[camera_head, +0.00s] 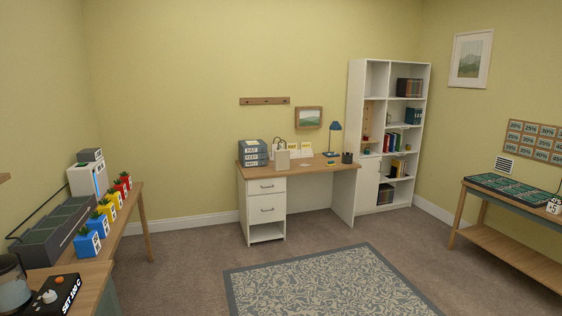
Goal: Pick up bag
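A small beige box-like thing with a dark looped handle (282,160) stands upright on the front left part of the wooden-topped desk (322,171) against the far wall. It looks like the bag, but it is too small to be certain. Nothing touches it from above. My gripper is not in view.
A patterned rug (325,282) lies before the desk, with clear carpet around it. A table with colored pots (103,225) stands left, a low table (520,250) right. A white bookshelf (355,110) stands beside the desk. Stacked dark boxes (252,152) and a blue lamp (335,127) share the desktop.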

